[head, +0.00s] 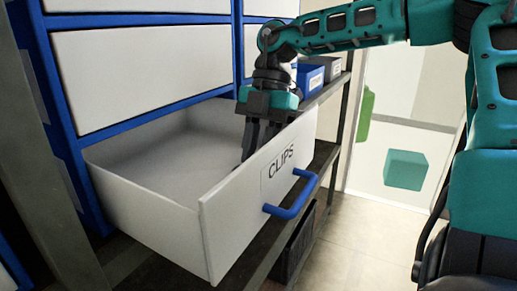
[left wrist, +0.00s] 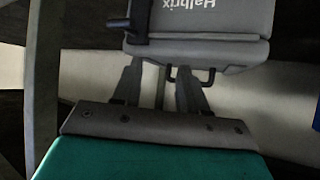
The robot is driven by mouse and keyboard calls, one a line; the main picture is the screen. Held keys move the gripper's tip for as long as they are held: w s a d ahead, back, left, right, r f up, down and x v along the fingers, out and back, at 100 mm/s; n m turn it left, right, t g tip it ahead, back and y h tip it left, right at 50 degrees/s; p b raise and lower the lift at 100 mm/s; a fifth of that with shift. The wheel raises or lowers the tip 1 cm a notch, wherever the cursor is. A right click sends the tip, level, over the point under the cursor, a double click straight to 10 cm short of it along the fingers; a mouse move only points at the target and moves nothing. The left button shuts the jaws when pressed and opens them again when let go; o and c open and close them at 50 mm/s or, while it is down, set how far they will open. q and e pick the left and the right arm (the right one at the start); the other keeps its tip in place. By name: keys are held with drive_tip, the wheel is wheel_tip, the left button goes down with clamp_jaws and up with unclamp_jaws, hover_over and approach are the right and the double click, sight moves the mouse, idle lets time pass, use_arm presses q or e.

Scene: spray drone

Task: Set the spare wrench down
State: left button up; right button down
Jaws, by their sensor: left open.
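I cannot make out the spare wrench in either view. My right gripper (head: 258,145) comes in from the right in the head view and points down inside the open drawer (head: 222,240), behind its front panel. Its dark fingers are partly hidden by that panel, and I cannot tell whether they hold anything. The drawer is white, labelled CLIPS, with a blue handle (head: 292,200). Its visible floor is bare.
Closed white drawers (head: 150,65) in a blue frame rise behind the open one. A blue bin (head: 322,68) and a grey bin stand on the shelf to the right. A teal cube (head: 405,170) is farther right. A grey body marked Halbrix (left wrist: 200,18) lies beyond my left fingers.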

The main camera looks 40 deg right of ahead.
drive_tip(key=shift+s+f, duration=0.1)
drive_tip(key=shift+f, duration=0.25)
drive_tip(key=c, duration=1.2)
unclamp_jaws()
drive_tip(key=o, duration=0.3)
drive_tip(key=shift+s+f, duration=0.15)
drive_tip(key=shift+r, duration=0.35)
drive_tip(key=v, duration=1.2)
drive_tip(key=shift+w+r, duration=0.25)
drive_tip(key=shift+d, duration=0.1)
